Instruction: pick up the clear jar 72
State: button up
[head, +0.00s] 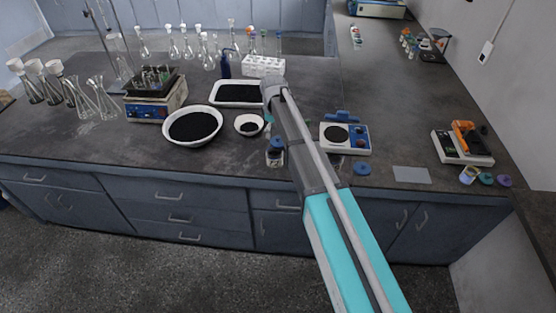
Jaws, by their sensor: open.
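A small clear jar (275,158) with dark contents stands near the front edge of the bench, just left of my arm, with a blue piece at its top. Another small clear container (469,175) with a yellowish tint is at the right, near the front edge. No number can be read on either, so I cannot tell which is jar 72. My arm reaches up from the lower right over the bench. My gripper's fingers cannot be made out; they seem hidden by the arm.
Left of the arm are a round basin (218,126), a small bowl (260,124), a white tray (261,103) and a hotplate (133,112). Right are a balance (362,143), a blue lid (362,169), a grey mat (412,181) and an orange-topped device (450,158).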

aim_at(274, 145)
jog(key=shift+f+b, duration=3.7)
jog(key=shift+f, duration=0.2)
jog(key=shift+d+f+b, duration=0.15)
jog(key=shift+f+b, duration=2.45)
jog(key=shift+c, duration=0.3)
jog(key=c, duration=0.9)
jog(key=shift+r, duration=0.15)
